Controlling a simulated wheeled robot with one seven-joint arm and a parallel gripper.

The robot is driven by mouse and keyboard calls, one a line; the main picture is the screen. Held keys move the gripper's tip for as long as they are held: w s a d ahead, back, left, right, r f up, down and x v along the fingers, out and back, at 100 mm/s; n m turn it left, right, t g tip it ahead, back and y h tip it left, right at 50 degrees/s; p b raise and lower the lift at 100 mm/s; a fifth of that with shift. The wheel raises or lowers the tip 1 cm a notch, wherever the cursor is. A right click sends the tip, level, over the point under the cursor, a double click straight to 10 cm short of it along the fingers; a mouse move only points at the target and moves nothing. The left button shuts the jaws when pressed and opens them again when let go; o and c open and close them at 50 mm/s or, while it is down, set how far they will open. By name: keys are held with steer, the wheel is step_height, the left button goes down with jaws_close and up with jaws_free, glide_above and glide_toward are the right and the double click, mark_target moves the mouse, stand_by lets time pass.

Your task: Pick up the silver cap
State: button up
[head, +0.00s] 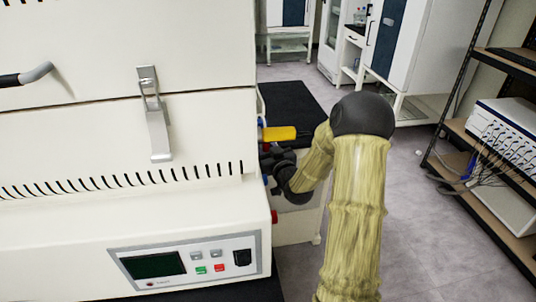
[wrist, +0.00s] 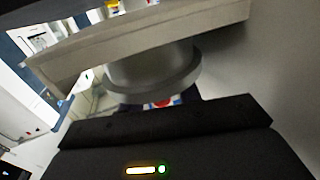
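A grey, round, flanged piece (wrist: 150,78) hangs under a pale slab in the wrist view. It may be the silver cap, but I cannot be sure. I make out no silver cap in the head view. My gripper (head: 271,158) is at the right side of the white machine, partly hidden behind its edge. Its black body (wrist: 165,140) fills the bottom of the wrist view, just below the grey piece. The fingers cannot be made out, and neither can any contact with the piece.
The white machine (head: 120,190) with a latch (head: 154,115) and control panel (head: 190,263) fills the left. A yellow cylinder (head: 279,133) sticks out just above my gripper. A shelf rack (head: 490,130) stands at the right. Bare floor (head: 420,220) lies between.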

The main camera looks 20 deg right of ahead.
steer(key=shift+d, duration=0.1)
jaws_close()
steer(key=shift+d, duration=0.1)
steer(key=shift+d+r, duration=0.1)
steer(key=shift+r, duration=0.05)
steer(key=shift+d+r, duration=0.15)
steer(key=shift+r, duration=0.45)
step_height(320, 180, up, 6)
steer(key=shift+f+p, duration=0.1)
steer(key=shift+p, duration=0.2)
steer(key=s+d, duration=0.2)
steer(key=d, duration=0.7)
steer(key=s+d, duration=0.2)
steer(key=d, duration=0.8)
steer(key=shift+f, duration=0.1)
